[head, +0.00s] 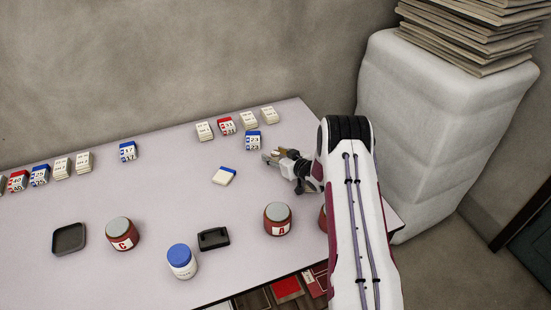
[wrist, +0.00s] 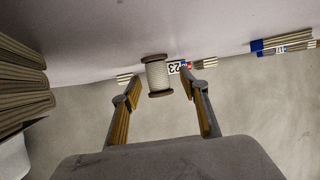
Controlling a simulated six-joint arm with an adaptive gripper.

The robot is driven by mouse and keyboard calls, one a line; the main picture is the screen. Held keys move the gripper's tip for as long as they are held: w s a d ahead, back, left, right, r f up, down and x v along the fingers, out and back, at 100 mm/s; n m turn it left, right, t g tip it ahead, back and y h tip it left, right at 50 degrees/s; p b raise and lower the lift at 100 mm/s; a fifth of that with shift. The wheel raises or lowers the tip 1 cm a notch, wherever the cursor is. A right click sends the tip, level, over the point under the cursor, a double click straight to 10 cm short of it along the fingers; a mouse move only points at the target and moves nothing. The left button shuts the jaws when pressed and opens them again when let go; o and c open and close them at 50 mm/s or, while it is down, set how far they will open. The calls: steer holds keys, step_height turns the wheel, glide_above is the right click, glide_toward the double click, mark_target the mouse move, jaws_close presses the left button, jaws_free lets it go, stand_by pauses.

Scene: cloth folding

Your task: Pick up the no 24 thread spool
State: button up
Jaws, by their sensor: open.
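A thread spool (wrist: 157,75) with pale thread and brown ends shows in the wrist view, between the two fingers of my gripper (wrist: 160,80). The fingers are apart, one on each side of it, and a gap shows beside each fingertip. I cannot read any number on the spool. In the head view my gripper (head: 285,163) is low over the right part of the table, and the spool is too small or too hidden there to make out clearly.
Several numbered blocks line the back. Jar A (head: 277,219), jar C (head: 122,234), a blue-lidded jar (head: 181,262) and a black box (head: 213,238) stand in front.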

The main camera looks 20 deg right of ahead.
mark_target(275, 152)
steer(key=c, duration=1.1)
steer(key=shift+o, duration=0.2)
steer(key=shift+r, duration=0.2)
steer(key=shift+r, duration=4.85)
